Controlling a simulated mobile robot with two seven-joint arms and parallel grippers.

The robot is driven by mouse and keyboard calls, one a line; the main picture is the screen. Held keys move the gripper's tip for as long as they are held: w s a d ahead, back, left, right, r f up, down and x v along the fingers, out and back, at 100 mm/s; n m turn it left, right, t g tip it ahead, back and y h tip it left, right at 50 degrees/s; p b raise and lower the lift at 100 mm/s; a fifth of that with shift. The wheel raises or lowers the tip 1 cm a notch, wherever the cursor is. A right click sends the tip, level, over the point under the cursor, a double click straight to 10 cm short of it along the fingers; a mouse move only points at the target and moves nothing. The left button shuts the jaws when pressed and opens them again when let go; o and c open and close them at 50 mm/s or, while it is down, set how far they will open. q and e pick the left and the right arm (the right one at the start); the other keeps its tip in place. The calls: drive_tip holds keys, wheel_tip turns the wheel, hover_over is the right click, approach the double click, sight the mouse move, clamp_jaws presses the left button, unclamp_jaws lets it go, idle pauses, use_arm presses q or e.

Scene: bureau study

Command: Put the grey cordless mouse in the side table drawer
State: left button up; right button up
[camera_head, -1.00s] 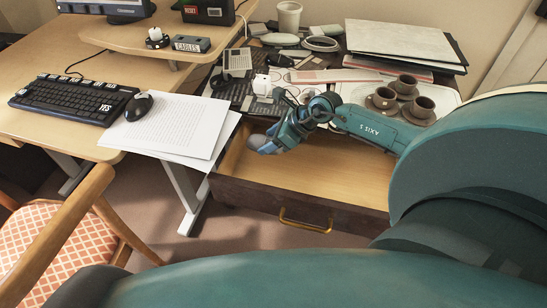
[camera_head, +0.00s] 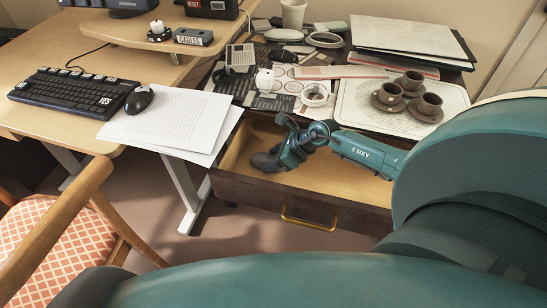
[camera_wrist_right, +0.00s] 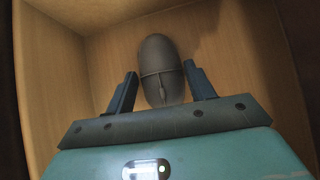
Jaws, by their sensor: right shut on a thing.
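The grey cordless mouse (camera_wrist_right: 162,72) is between the two fingers of my right gripper (camera_wrist_right: 161,88), which is shut on it. In the head view my right gripper (camera_head: 268,160) is inside the left part of the open side table drawer (camera_head: 360,216). The drawer's wooden floor shows around the mouse in the wrist view. I cannot tell whether the mouse touches that floor. The drawer looks otherwise empty where I can see it; my forearm hides part of it. My left gripper is not in view.
The side table top holds a tray (camera_head: 348,118) with brown cups, a white cup (camera_head: 293,14), a stack of folders (camera_head: 408,38) and small items. A black mouse (camera_head: 139,99), keyboard (camera_head: 72,92) and papers (camera_head: 170,122) lie on the desk. A chair (camera_head: 70,230) stands at left.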

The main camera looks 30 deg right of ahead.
drive_tip(key=o, duration=0.5)
drive_tip(key=shift+f, duration=0.15)
drive_tip(key=o, duration=0.5)
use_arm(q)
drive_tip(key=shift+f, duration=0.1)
use_arm(e)
drive_tip(key=shift+r, duration=0.35)
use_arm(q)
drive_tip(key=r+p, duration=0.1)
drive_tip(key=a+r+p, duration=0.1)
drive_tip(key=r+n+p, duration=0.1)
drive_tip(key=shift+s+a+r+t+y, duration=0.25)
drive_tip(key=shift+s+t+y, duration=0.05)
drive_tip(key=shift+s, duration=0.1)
use_arm(e)
drive_tip(key=v, duration=1.1)
drive_tip(key=shift+s+d+r, duration=0.15)
drive_tip(key=shift+s+d, duration=0.1)
drive_tip(key=shift+s, duration=0.05)
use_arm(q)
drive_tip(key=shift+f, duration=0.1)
